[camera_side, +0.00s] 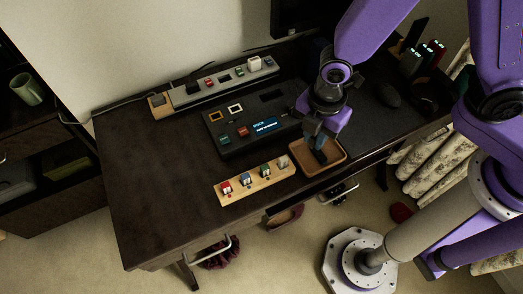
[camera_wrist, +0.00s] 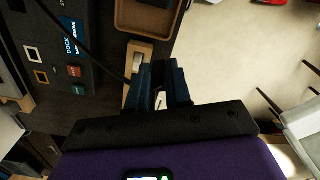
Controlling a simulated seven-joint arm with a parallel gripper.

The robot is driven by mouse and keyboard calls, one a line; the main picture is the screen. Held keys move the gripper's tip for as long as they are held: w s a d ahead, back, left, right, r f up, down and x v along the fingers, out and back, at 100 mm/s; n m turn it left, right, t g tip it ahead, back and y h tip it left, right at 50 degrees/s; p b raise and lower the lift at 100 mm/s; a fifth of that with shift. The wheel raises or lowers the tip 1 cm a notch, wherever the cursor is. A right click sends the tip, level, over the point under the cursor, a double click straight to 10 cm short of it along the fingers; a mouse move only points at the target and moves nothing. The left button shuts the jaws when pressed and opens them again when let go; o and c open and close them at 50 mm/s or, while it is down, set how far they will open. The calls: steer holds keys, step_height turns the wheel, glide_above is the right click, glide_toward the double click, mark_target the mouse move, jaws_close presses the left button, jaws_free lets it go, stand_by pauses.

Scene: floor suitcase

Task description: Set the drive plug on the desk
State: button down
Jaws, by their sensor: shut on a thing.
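My gripper (camera_side: 319,146) is shut and points down over the front right of the desk (camera_side: 150,170), in line with the brown tray (camera_side: 336,160). In the wrist view my gripper's dark blue fingers (camera_wrist: 160,84) are closed with a small pale thing, taken as the drive plug (camera_wrist: 160,101), showing between them. The fingers hide most of it, and its markings cannot be read. In the side view it is hidden. I cannot tell how high it is above the tray or desk.
A wooden rail (camera_side: 236,190) with several coloured plugs lies left of the tray. Behind it is the black dock (camera_side: 232,146) with coloured plugs and a lit screen. A grey strip (camera_side: 220,84) stands at the back. The desk's left part is clear. A mouse (camera_side: 389,95) lies right.

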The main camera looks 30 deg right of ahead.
steer(key=w+a+f, duration=0.7)
steer(key=w+f, duration=0.1)
steer(key=w, duration=0.1)
steer(key=shift+a+f, duration=0.3)
steer(key=shift+a, duration=0.1)
steer(key=shift+w+a+f, duration=0.1)
steer(key=shift+a+f, duration=0.05)
steer(key=shift+f, duration=0.8)
steer(key=shift+w+a+f, duration=0.1)
steer(key=shift+f, duration=0.85)
steer(key=shift+f, duration=0.1)
steer(key=c, duration=1.3)
jaws_free()
steer(key=shift+c, duration=0.2)
step_height(320, 180, up, 12)
